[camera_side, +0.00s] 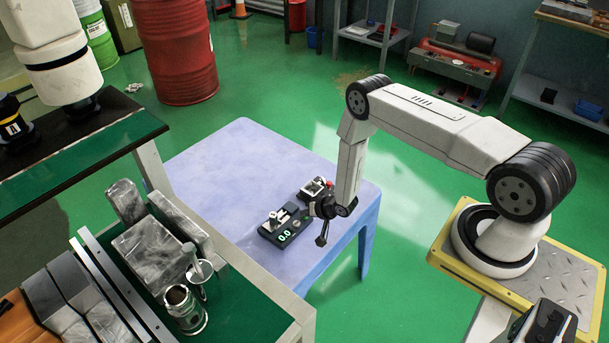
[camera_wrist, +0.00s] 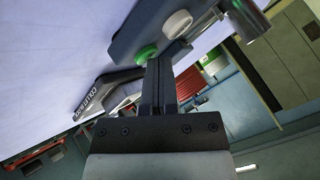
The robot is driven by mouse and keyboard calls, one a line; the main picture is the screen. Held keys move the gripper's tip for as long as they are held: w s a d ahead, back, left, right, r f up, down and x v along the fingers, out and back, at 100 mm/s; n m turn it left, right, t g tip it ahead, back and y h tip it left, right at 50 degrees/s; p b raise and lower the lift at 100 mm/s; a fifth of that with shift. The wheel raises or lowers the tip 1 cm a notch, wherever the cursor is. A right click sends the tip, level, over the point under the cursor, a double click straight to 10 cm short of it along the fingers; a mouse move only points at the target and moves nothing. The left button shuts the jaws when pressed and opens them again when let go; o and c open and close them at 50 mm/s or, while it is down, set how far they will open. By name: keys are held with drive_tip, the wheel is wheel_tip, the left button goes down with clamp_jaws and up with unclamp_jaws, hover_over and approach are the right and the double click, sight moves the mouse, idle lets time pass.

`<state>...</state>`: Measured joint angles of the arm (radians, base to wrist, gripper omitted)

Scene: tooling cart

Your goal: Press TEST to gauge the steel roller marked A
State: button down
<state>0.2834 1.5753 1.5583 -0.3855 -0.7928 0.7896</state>
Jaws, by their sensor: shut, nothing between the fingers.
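In the side view, a dark gauge (camera_side: 284,232) with a lit display reading 0.0 sits on the lavender table. A bright steel part stands on it; no letter A is readable. In the wrist view, the gauge (camera_wrist: 150,28) carries a green button (camera_wrist: 146,53) and a pale button (camera_wrist: 178,24); no TEST label is readable. A shiny steel cylinder (camera_wrist: 246,18) shows at its right. My gripper (camera_wrist: 157,63) is shut and empty, its fingertips right by the green button; I cannot tell whether they touch. In the side view, my gripper (camera_side: 322,239) is beside the gauge's right end.
The lavender table (camera_side: 225,165) is clear to the left. A cart with metal blocks (camera_side: 145,248) stands at front left.

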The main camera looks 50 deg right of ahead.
sight(306, 218)
drive_tip(key=shift+r, duration=0.8)
drive_tip(key=shift+r, duration=2.5)
